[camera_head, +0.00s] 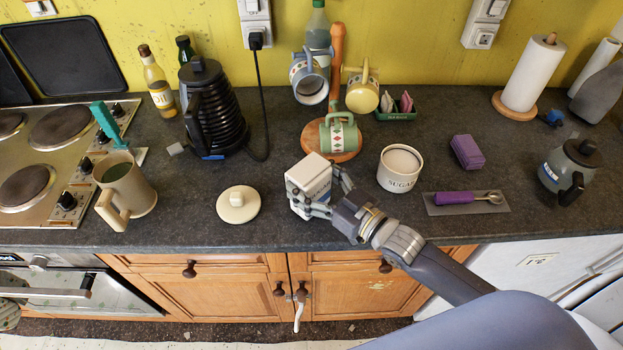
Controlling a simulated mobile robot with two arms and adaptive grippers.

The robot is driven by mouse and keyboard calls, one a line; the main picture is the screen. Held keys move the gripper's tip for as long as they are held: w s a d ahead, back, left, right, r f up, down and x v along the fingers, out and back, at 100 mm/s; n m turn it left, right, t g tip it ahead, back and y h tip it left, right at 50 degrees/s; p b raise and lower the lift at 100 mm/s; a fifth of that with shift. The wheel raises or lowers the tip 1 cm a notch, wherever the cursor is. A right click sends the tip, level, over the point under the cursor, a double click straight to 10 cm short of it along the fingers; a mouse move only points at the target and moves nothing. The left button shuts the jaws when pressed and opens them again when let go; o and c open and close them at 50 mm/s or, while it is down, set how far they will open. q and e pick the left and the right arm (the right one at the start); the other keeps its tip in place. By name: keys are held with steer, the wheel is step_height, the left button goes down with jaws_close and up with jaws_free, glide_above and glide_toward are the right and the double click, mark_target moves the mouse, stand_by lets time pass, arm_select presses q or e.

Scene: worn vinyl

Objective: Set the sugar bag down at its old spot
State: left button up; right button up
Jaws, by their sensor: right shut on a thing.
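The sugar bag (308,173) is a white block-shaped pack with dark lettering, partly covered by my fingers. My right gripper (320,199) is shut on it near the counter's front edge. The bag looks slightly tilted; I cannot tell whether its base touches the counter (280,228). A cream canister marked SUGAR (397,183) stands open to the right of the bag, with white contents showing. A round cream lid (238,206) lies on the counter to the left of the bag. My left gripper is not in view.
A mug tree (337,60) with several mugs stands behind the bag. A purple sponge (467,152) and a grey mat (435,207) with a purple-handled scoop (460,198) lie right. A beige mug (127,188) and black kettle (212,110) stand left. Counter around the lid is clear.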

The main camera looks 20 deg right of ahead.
steer(key=shift+f+b, duration=0.3)
steer(key=shift+f, duration=0.15)
stand_by(0.3)
steer(key=o, duration=1.4)
steer(key=shift+c, duration=0.2)
steer(key=shift+s, duration=0.1)
steer(key=shift+p+v, duration=1.5)
steer(key=shift+v, duration=2.4)
steer(key=shift+s+d, duration=0.1)
steer(key=v, duration=1.1)
steer(key=shift+s+d, duration=0.2)
steer(key=shift+s, duration=0.15)
